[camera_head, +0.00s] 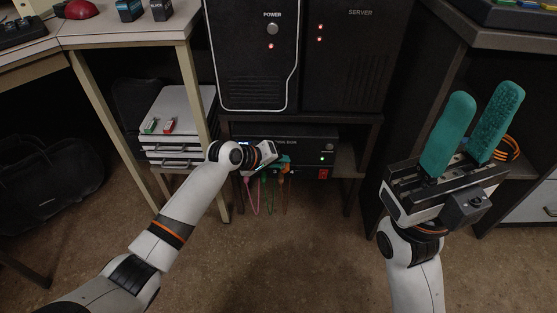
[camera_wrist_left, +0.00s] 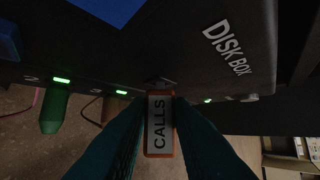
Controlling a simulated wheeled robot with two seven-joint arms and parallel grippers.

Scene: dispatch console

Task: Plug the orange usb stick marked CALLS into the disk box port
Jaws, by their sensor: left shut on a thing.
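The orange usb stick (camera_wrist_left: 160,125), its label reading CALLS, is held between the teal fingers of my left gripper (camera_wrist_left: 160,130) in the left wrist view. Its far end points at the front of the dark disk box (camera_wrist_left: 190,60). The end lies at or very near the front face; I cannot tell whether it is in a port. In the head view my left gripper (camera_head: 282,160) is in front of the disk box (camera_head: 318,146) and covers part of it. My right gripper (camera_head: 486,92) is open and empty at the right, its teal fingers pointing up.
A green stick (camera_wrist_left: 54,112) hangs at the port marked 2. Pink, green and orange cords (camera_head: 251,195) hang below the box. A computer tower (camera_head: 255,70) and a server (camera_head: 350,70) stand above. A white drawer unit (camera_head: 175,105) with small sticks is on the left.

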